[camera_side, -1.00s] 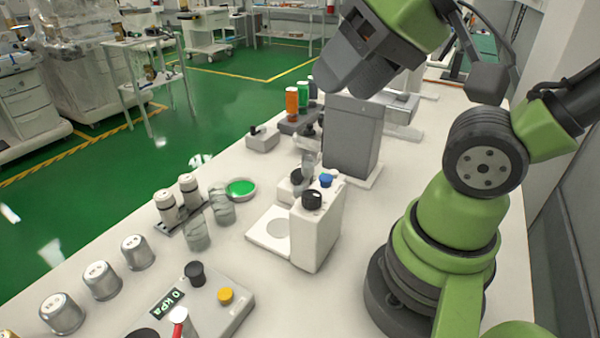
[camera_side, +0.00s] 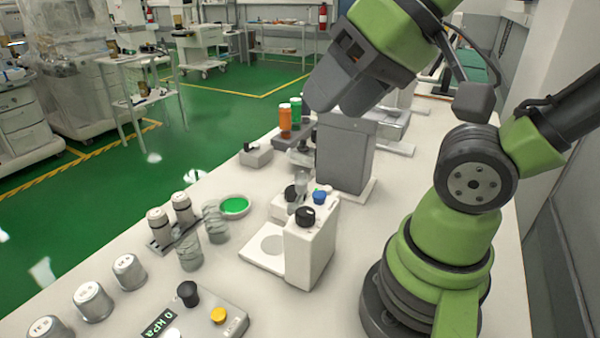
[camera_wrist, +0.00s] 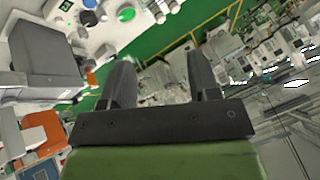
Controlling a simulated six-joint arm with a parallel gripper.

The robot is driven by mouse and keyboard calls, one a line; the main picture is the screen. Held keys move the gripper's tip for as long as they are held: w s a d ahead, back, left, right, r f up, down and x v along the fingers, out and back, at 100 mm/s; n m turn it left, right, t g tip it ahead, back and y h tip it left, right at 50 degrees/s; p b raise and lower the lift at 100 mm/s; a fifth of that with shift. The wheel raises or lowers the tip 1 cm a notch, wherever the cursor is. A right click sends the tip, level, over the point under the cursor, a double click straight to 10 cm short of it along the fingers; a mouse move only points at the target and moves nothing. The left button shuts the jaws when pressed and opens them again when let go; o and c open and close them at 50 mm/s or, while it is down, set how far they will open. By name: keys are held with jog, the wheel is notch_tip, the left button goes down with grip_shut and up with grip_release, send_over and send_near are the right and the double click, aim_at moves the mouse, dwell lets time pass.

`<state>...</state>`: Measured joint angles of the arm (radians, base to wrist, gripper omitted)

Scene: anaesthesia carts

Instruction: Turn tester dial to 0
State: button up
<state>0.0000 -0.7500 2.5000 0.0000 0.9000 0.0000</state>
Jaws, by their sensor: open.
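I cannot make out a pointer mark on the dial. My gripper (camera_side: 328,105) is high above the bench near the tall grey block, well apart from the tester. In the wrist view my gripper (camera_wrist: 160,58) is open, with nothing between its fingers. I cannot pick out the tester for sure there.
A white device (camera_side: 312,250) with a black knob stands mid-bench, and a tall grey block (camera_side: 345,155) behind it. Several metal canisters (camera_side: 129,271), a green dish (camera_side: 234,206) and orange (camera_side: 285,120) and green bottles line the left side.

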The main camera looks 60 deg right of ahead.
jog(key=shift+o, duration=1.4)
jog(key=shift+w, duration=0.1)
jog(key=w+d+f+m+g, duration=0.25)
jog(key=w+d+g, duration=0.45)
jog(key=w, duration=0.6)
jog(key=w+d+f+g, duration=0.2)
jog(key=w+d+f, duration=0.2)
jog(key=d+f, duration=0.25)
jog(key=shift+m+g+y, duration=0.4)
jog(key=shift+m+g, duration=0.25)
jog(key=shift+g, duration=0.15)
jog(key=f, duration=0.6)
jog(key=s+d+f, duration=0.1)
jog(key=f, duration=0.4)
jog(key=s+d+f, duration=0.1)
jog(key=f, duration=0.5)
jog(key=shift+s+f, duration=0.2)
jog(key=shift+f, duration=0.1)
